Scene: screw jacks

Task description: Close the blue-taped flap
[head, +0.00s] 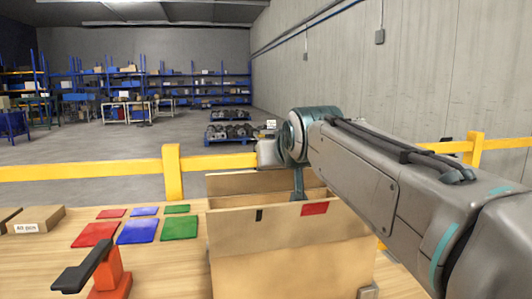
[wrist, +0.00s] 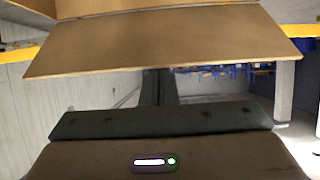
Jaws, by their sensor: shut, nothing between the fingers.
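An open cardboard box (head: 290,268) stands on the wooden table in the head view. Its near flap (head: 240,228) stands up and leans outward, with a red tape patch (head: 314,208) and a small black mark on it. A far flap (head: 232,183) stands up behind the opening. I see no blue tape in either view. My gripper (head: 298,194) is shut and empty, pointing down at the box opening behind the near flap, which hides the fingertips. In the wrist view a cardboard flap (wrist: 160,42) spans the upper part, close to my gripper (wrist: 154,85).
Red, blue and green squares (head: 138,231) lie left of the box. A red stand with a black lever (head: 105,270) is at the front left. A small carton (head: 36,219) lies at the far left. A yellow rail (head: 85,172) runs behind the table.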

